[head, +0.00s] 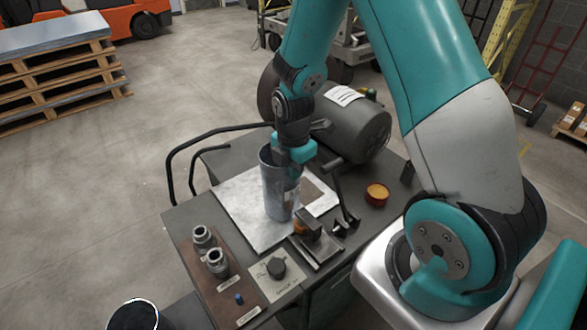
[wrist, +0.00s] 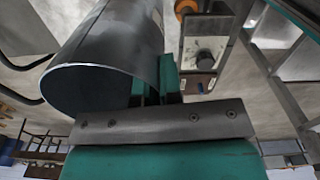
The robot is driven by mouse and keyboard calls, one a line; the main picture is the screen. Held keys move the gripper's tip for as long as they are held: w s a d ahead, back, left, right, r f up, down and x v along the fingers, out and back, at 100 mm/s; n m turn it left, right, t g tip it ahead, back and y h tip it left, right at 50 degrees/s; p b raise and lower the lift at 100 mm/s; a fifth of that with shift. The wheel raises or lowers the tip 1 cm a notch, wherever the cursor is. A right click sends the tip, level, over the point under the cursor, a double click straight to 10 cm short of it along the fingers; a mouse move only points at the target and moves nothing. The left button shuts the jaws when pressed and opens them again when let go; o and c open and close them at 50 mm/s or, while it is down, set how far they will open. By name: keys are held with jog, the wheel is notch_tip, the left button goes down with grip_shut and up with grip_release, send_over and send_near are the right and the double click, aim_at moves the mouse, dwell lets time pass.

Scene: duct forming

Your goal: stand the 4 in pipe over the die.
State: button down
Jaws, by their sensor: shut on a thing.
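The grey metal pipe (head: 275,190) stands close to upright above the light plate of the machine table in the head view. My gripper (head: 296,152) is shut on the wall of the pipe near its upper rim. In the wrist view the open pipe end (wrist: 112,50) is large, and my gripper's teal fingers (wrist: 157,82) pinch its edge. I cannot tell whether the pipe's lower end touches the plate. No die shows clearly under the pipe; the pipe hides that spot.
Two metal fittings (head: 210,252) stand on a brown board at the table's front left. A control knob (head: 276,267), a small clamp-like block (head: 318,240) and an orange-topped tin (head: 377,193) are near the pipe. Black handrails edge the left side.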

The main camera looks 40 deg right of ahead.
jog(key=shift+f, duration=0.3)
jog(key=c, duration=1.2)
grip_release()
jog(key=shift+r, duration=0.1)
notch_tip(320, 180, up, 17)
jog(key=b, duration=0.1)
jog(key=shift+r, duration=0.1)
jog(key=s+a+r+m+y, duration=0.2)
jog(key=s+a+m, duration=0.4)
jog(key=s+a, duration=0.3)
jog(key=s+a+r+m+y, duration=0.2)
jog(key=s+a+m, duration=0.4)
jog(key=s+a, duration=0.3)
jog(key=shift+s+m, duration=0.15)
jog(key=shift+m, duration=0.15)
